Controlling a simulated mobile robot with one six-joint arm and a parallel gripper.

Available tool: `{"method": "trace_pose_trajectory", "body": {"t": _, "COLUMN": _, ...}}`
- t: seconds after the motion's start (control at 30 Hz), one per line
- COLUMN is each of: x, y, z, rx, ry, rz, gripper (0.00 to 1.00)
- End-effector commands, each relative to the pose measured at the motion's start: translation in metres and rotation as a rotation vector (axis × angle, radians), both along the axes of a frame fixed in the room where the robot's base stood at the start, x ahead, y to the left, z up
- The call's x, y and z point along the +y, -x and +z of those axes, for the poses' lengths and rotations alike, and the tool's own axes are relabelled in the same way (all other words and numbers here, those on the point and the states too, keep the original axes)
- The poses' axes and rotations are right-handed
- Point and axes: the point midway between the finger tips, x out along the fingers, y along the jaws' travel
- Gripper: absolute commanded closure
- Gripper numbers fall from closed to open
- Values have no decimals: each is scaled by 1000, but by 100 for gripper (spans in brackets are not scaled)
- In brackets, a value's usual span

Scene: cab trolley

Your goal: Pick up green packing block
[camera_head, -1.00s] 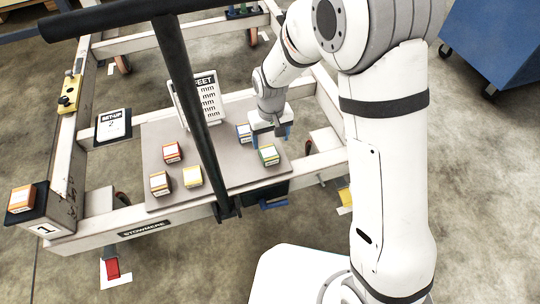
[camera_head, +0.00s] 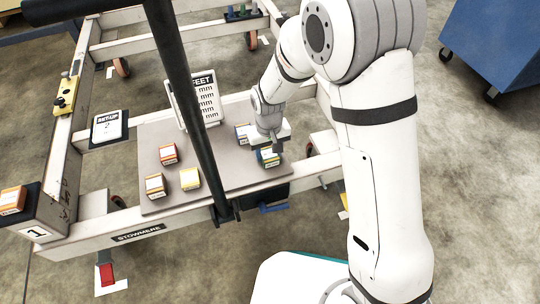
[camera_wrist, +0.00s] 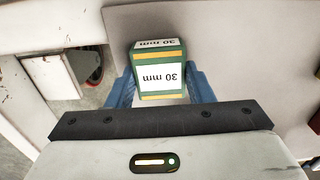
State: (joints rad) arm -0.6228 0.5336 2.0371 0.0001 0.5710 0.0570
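The green packing block (camera_wrist: 160,75) has a white "30 mm" label and yellow bands. It stands near the right front of the grey board (camera_head: 225,175). In the head view the green block (camera_head: 269,160) is partly covered by my gripper (camera_head: 268,149). In the wrist view my gripper (camera_wrist: 160,88) has one blue finger on each side of the block. The fingers are apart, and the block sits between them. Whether they touch its sides is hard to tell.
Red (camera_head: 168,154), orange (camera_head: 155,185) and yellow (camera_head: 190,179) blocks stand to the left. A white sign (camera_head: 196,95) and a dark bar (camera_head: 180,90) rise nearby.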

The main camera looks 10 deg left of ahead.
Motion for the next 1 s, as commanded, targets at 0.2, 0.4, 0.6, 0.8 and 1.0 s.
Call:
{"method": "trace_pose_trajectory", "body": {"t": 0.2, "x": 0, "y": 0, "z": 0, "rx": 0, "ry": 0, "rz": 1, "gripper": 72}}
{"method": "trace_pose_trajectory", "body": {"t": 0.4, "x": 0, "y": 0, "z": 0, "rx": 0, "ry": 0, "rz": 1, "gripper": 77}}
{"method": "trace_pose_trajectory", "body": {"t": 0.6, "x": 1, "y": 0, "z": 14, "rx": -3, "ry": -2, "rz": 1, "gripper": 77}}
{"method": "trace_pose_trajectory", "body": {"t": 0.8, "x": 1, "y": 0, "z": 56, "rx": -4, "ry": -3, "rz": 2, "gripper": 77}}
{"method": "trace_pose_trajectory", "body": {"t": 1.0, "x": 1, "y": 0, "z": 89, "rx": -3, "ry": -2, "rz": 1, "gripper": 77}}
